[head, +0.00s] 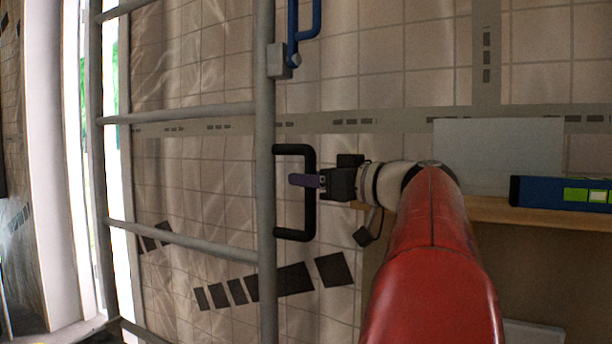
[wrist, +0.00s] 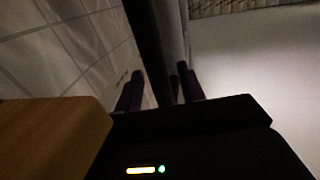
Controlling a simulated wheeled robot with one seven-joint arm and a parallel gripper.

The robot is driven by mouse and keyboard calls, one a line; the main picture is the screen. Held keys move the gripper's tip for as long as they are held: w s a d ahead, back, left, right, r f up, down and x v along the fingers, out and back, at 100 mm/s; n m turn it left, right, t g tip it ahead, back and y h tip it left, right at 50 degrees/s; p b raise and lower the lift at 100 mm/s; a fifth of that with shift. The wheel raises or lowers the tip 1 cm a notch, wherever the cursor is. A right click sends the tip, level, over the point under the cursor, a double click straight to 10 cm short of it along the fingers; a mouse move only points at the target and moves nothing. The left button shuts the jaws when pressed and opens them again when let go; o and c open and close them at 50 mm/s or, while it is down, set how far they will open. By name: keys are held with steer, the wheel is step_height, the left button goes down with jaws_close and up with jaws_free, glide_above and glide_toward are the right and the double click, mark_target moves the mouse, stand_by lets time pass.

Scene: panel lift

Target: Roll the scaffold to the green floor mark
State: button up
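The scaffold (head: 266,130) is a grey tube frame with rungs, upright in the left half of the head view. A black U-shaped handle (head: 312,220) is fixed to its right post. My gripper (head: 305,181), with purple fingers, is at the middle of this handle. In the wrist view, the dark handle bar (wrist: 148,45) runs between the two fingers of my gripper (wrist: 160,92), with what looks like a narrow gap on each side. The fingers look open around the bar. The scaffold's feet and wheels are out of view. No green floor mark shows in either view.
A wooden shelf (head: 485,208) at right holds a blue case (head: 540,192) with green patches. A pale panel (head: 500,155) stands behind it. A bright window opening is at left.

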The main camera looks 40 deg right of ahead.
steer(key=shift+w, duration=0.25)
steer(key=shift+c, duration=0.3)
jaws_close()
steer(key=shift+a, duration=0.1)
